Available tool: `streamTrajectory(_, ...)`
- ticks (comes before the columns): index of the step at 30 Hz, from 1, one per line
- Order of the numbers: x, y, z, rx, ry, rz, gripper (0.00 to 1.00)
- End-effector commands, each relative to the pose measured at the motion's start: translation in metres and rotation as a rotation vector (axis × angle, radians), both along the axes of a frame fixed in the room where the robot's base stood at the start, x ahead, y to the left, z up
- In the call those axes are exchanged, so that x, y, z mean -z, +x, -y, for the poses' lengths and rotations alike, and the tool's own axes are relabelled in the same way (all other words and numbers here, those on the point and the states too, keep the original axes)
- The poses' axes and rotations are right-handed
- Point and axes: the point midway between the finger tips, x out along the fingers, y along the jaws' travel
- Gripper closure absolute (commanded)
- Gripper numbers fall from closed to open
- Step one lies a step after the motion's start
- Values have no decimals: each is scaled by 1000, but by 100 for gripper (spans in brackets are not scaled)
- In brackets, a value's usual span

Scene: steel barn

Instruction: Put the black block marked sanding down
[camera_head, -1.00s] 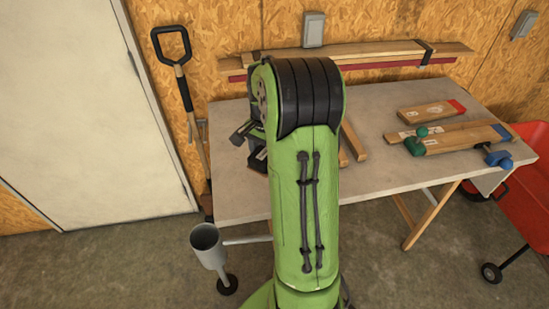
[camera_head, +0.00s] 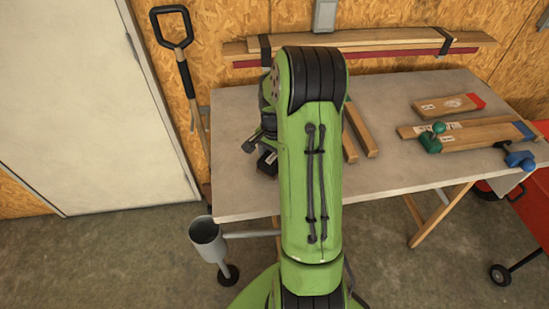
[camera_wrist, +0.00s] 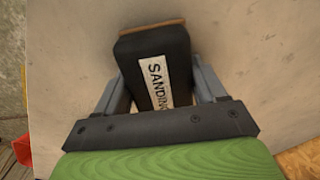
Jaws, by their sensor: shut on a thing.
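The black block marked sanding (camera_wrist: 140,58) is between the two fingers of my gripper (camera_wrist: 158,92) in the wrist view. It has a white label with dark letters and a brown strip along its far edge. My gripper is shut on it. The grey tabletop (camera_wrist: 235,45) lies below; I cannot tell whether the block touches it. In the head view the block (camera_head: 267,162) shows partly at the left of my green arm, over the left part of the table (camera_head: 235,190). My arm hides much of the gripper.
Wooden pieces with red and blue ends (camera_head: 480,135) lie on the right of the table, with a green clamp (camera_head: 431,140) and a blue clamp (camera_head: 518,160). Two bare wood strips (camera_head: 360,130) lie behind my arm. Long boards (camera_head: 380,42) lie along the wall. The left tabletop is clear.

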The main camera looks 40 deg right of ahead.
Motion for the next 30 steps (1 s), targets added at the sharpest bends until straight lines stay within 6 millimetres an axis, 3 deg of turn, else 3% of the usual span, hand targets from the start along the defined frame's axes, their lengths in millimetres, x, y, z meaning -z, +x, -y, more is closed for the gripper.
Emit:
streamTrajectory(4,4,0,0,0,0,0,63)
streamTrajectory(5,3,0,0,-1,1,0,27)
streamTrajectory(9,3,0,0,0,1,-1,5)
streamTrajectory(23,0,-2,0,3,2,-5,4)
streamTrajectory(26,-15,-1,1,2,-1,-2,4)
streamTrajectory(30,-54,0,0,1,-2,1,4)
